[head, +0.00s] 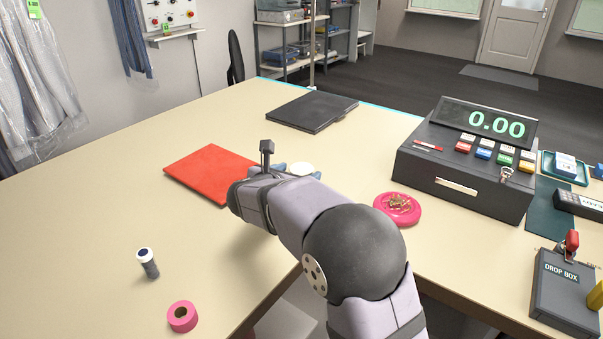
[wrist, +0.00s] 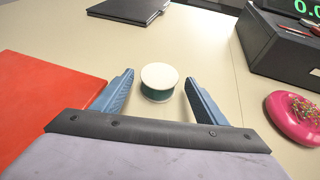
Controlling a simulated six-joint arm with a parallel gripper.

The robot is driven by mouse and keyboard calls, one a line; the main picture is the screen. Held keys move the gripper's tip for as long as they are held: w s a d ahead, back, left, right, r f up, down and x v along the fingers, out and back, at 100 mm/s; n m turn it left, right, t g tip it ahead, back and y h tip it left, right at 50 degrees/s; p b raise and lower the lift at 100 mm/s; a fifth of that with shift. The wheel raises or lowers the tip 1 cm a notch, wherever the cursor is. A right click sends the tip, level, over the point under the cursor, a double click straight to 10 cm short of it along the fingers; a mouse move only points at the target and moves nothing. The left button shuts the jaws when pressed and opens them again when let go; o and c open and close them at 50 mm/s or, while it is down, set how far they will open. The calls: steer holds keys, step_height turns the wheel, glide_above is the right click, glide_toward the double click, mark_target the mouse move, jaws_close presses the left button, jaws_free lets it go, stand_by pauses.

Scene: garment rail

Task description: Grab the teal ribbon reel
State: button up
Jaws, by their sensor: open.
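The teal ribbon reel (wrist: 158,94) has a white top and stands upright on the table in the wrist view. It sits just ahead of and between the tips of my gripper (wrist: 158,88). The blue fingers are apart on either side of it, with gaps visible, and do not touch it. In the head view the white top of the reel (head: 301,169) shows beyond my wrist; my arm hides most of its body. My gripper (head: 290,170) is mostly hidden there too, with a bit of blue finger showing.
A red folder (head: 205,172) lies left of the reel and a pink pin dish (head: 398,208) lies right. A black cash register (head: 465,165) stands farther right, a dark folder (head: 312,111) behind.

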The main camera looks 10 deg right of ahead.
mark_target(300, 171)
steer(key=shift+p+x, duration=0.3)
steer(key=shift+x, duration=1.45)
steer(key=shift+c, duration=0.2)
steer(key=c, duration=0.9)
steer(key=shift+c, duration=0.4)
steer(key=shift+r, duration=0.1)
step_height(300, 171, up, 10)
steer(key=shift+f+p, duration=0.1)
steer(key=shift+p, duration=0.4)
